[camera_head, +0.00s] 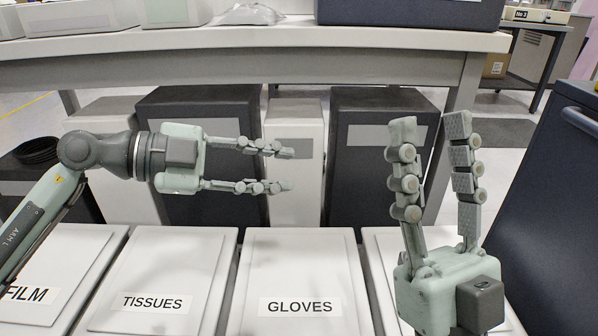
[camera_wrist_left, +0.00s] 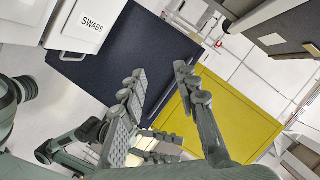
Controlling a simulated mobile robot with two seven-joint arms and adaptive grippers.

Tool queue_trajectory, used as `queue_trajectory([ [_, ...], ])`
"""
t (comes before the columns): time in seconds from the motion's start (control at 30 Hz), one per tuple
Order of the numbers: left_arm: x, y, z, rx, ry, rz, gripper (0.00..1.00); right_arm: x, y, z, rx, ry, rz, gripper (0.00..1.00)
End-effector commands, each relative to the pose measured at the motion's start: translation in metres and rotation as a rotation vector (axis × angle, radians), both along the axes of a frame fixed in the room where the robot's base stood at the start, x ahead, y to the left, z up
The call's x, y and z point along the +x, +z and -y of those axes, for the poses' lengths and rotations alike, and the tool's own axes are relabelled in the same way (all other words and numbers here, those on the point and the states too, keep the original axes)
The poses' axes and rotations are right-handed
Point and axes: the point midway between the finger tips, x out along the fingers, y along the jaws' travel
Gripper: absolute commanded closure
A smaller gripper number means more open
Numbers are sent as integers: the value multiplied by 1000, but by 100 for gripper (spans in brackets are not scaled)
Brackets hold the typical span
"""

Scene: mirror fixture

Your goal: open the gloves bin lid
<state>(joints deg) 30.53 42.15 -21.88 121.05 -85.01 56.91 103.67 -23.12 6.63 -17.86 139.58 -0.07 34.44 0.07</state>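The gloves bin lid (camera_head: 300,265) is a flat white lid labelled GLOVES at the bottom centre of the head view. It lies flat and looks shut. My left gripper (camera_head: 290,170) is above and beyond the lid, fingers pointing right. It is open and empty, apart from the lid. In the left wrist view its spread fingers (camera_wrist_left: 160,72) show with nothing between them. My right gripper (camera_head: 430,122) is to the right of the lid, fingers pointing up. It is open and empty, and hides part of the neighbouring white lid.
White lids labelled TISSUES (camera_head: 165,265) and FILM (camera_head: 50,265) are left of the gloves lid. A white table (camera_head: 250,38) runs behind, with dark boxes (camera_head: 385,185) beneath it. A dark cabinet (camera_head: 540,190) stands at right. The left wrist view shows a SWABS bin (camera_wrist_left: 85,25).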

Motion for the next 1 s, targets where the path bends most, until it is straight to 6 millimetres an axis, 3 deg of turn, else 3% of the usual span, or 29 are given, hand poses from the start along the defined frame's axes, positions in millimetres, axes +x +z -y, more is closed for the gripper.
queue_trajectory([
  [0.23,8,-9,30,-2,-1,0,69,-7,1,4,16,-4,51,60],
  [0.57,10,-10,36,-1,0,-2,69,-10,2,5,21,-5,65,60],
  [0.83,10,-10,36,-1,0,-2,99,-9,1,4,20,-5,63,60],
  [1.0,10,-10,36,-1,0,-2,100,-9,1,4,20,-5,62,60],
])
